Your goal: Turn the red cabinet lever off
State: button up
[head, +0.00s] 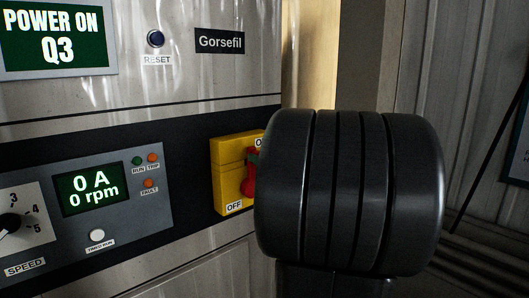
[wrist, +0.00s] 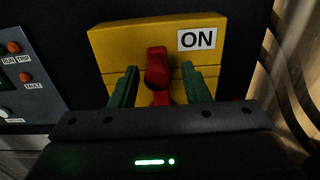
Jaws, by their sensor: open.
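The red lever (wrist: 157,72) sits on a yellow switch box (wrist: 120,42) on the cabinet front. In the wrist view it stands upright, its upper end beside the ON label (wrist: 197,39). My gripper (wrist: 158,82) is open, with one green finger on each side of the lever; I cannot tell whether they touch it. In the head view the lever (head: 250,175) and yellow box (head: 229,160) are partly hidden behind my dark arm. The OFF label (head: 234,207) shows at the box's lower edge.
A control panel left of the box has a display (head: 92,189) reading 0 A and 0 rpm, a speed knob (head: 10,222) and small lamps (head: 149,184). Above are a POWER ON Q3 screen (head: 53,38) and a reset button (head: 155,38). A corrugated wall (head: 440,70) stands at right.

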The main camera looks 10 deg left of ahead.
jog(key=shift+x, duration=1.2)
jog(key=shift+s+r, duration=0.1)
grip_shut()
jog(key=shift+s+a, duration=0.1)
